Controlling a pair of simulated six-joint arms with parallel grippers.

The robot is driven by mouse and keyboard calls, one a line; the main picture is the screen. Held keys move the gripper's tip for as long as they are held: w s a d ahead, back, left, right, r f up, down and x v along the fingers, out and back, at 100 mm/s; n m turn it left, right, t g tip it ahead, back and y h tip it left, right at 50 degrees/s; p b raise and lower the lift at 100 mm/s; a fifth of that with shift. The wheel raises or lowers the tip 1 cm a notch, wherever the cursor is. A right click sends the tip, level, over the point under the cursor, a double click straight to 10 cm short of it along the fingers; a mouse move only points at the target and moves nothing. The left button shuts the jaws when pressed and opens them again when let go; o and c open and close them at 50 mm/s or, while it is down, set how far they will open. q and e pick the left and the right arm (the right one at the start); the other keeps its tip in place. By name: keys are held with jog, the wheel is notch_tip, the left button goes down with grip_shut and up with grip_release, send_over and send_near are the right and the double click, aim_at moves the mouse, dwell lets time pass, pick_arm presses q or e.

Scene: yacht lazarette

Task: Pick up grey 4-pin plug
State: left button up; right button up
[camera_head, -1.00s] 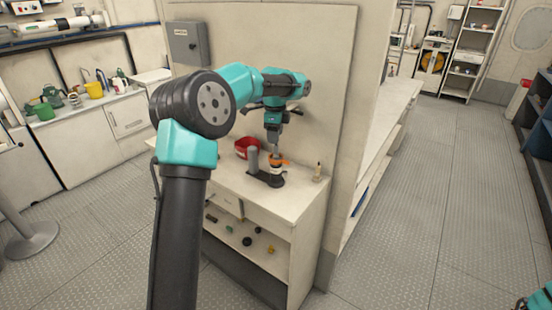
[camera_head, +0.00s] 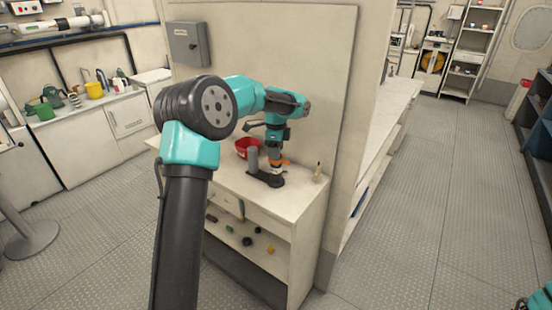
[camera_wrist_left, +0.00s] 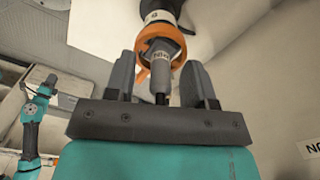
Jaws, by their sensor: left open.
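The grey plug (camera_wrist_left: 158,73), with a small white label, shows in the left wrist view inside an orange ring (camera_wrist_left: 168,33). Its narrower dark end points toward my gripper. My left gripper (camera_wrist_left: 158,85) is open, one finger on each side of the plug; I cannot tell whether either touches it. In the head view the left gripper (camera_head: 275,157) is low over a black holder (camera_head: 270,180) on the bench, beside the orange part (camera_head: 283,162). The plug's pins cannot be made out. A teal piece of my right arm shows at the bottom right corner; its gripper does not show.
A grey upright cylinder (camera_head: 252,161) stands left of the gripper, with a red container (camera_head: 242,146) behind it. A small slim item (camera_head: 317,171) stands to the right. The bench top (camera_head: 300,194) is clear at front. A wall panel (camera_head: 330,80) rises close behind.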

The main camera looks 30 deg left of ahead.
dwell(0.4)
pick_arm(q)
grip_shut()
jog(key=shift+r, duration=0.15)
dwell(0.4)
jog(key=shift+r, duration=1.75)
jog(key=s+d+r, duration=0.1)
jog(key=s+d, duration=0.7)
jog(key=s, duration=0.5)
jog(key=shift+s+d, duration=0.2)
jog(key=shift+s, duration=0.1)
jog(key=shift+r, duration=0.1)
